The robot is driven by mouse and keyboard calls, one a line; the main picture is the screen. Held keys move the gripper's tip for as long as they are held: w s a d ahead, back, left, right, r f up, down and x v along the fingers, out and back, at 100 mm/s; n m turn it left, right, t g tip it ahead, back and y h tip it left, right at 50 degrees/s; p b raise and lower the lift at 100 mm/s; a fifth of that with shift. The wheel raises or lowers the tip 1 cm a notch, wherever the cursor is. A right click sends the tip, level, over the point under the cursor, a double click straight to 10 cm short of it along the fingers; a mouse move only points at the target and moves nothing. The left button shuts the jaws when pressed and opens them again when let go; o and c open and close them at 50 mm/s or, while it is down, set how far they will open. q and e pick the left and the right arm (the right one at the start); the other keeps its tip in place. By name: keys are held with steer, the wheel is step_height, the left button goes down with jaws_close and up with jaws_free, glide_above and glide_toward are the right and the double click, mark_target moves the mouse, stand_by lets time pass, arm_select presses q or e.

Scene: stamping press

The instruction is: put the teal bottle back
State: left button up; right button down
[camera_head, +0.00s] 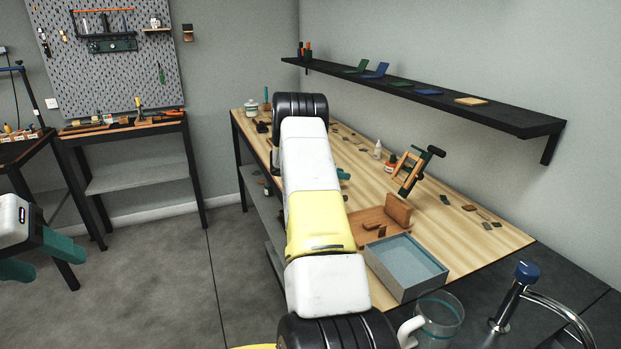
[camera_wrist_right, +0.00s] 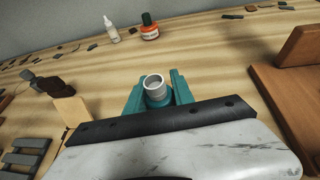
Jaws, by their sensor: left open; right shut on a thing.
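In the right wrist view, my right gripper (camera_wrist_right: 156,92) has its teal fingers shut around the teal bottle (camera_wrist_right: 158,99). Its pale grey round neck (camera_wrist_right: 153,82) points up between the fingers, and the fingers hide most of its body. I cannot tell whether its base touches the wooden worktop (camera_wrist_right: 215,62). In the head view my right arm covers the bottle, and only a small teal bit of the right gripper (camera_head: 343,175) shows beside the arm. My left gripper (camera_head: 40,262) is open and empty at the left edge, over the floor, away from the bench.
A white bottle (camera_wrist_right: 111,29) and an orange bottle with a green cap (camera_wrist_right: 149,27) stand beyond the gripper. A brown wooden stand (camera_wrist_right: 300,75) is at the right. A blue-grey tray (camera_head: 405,265) and a glass mug (camera_head: 438,318) are near the bench's front. A black shelf (camera_head: 430,97) hangs above.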

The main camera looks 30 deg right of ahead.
steer(key=shift+f, duration=1.15)
steer(key=shift+f, duration=0.2)
steer(key=c, duration=1.1)
jaws_free()
